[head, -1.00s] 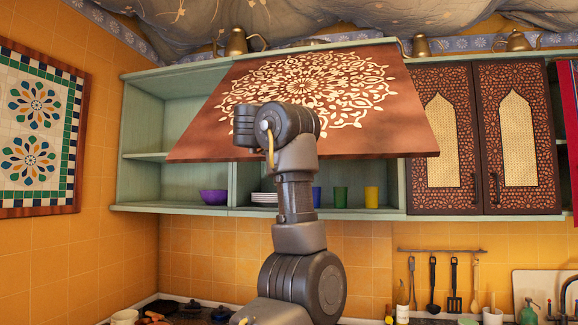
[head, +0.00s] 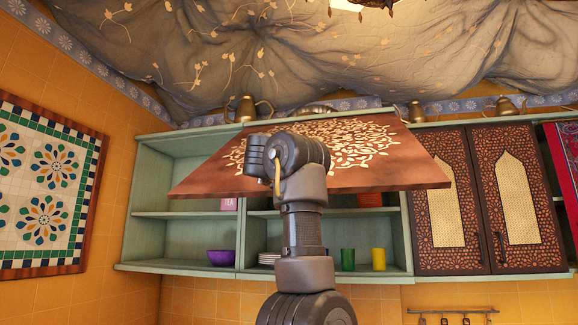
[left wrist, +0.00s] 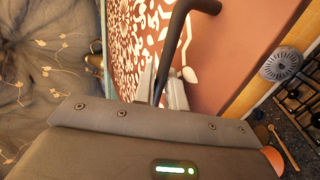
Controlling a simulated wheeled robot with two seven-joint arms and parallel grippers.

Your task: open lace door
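The lace door (head: 400,160) is a red-brown panel with a cream lace pattern. It is hinged along its top and tilted up and out from the green cabinet, with open shelves showing below it. My left arm rises in front of it in the head view, hiding part of the panel and my gripper. In the left wrist view, my left gripper (left wrist: 162,88) has its pale fingers close on both sides of the dark door handle (left wrist: 178,35), against the lace door (left wrist: 225,50). My right gripper is not in view.
The shelves hold a purple bowl (head: 221,257), plates (head: 268,258), a green cup (head: 348,259), a yellow cup (head: 379,258) and a tea box (head: 229,204). Metal pots, including a teapot (head: 247,109), stand on top. A closed carved door (head: 447,205) is to the right. Fabric (head: 300,55) hangs above.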

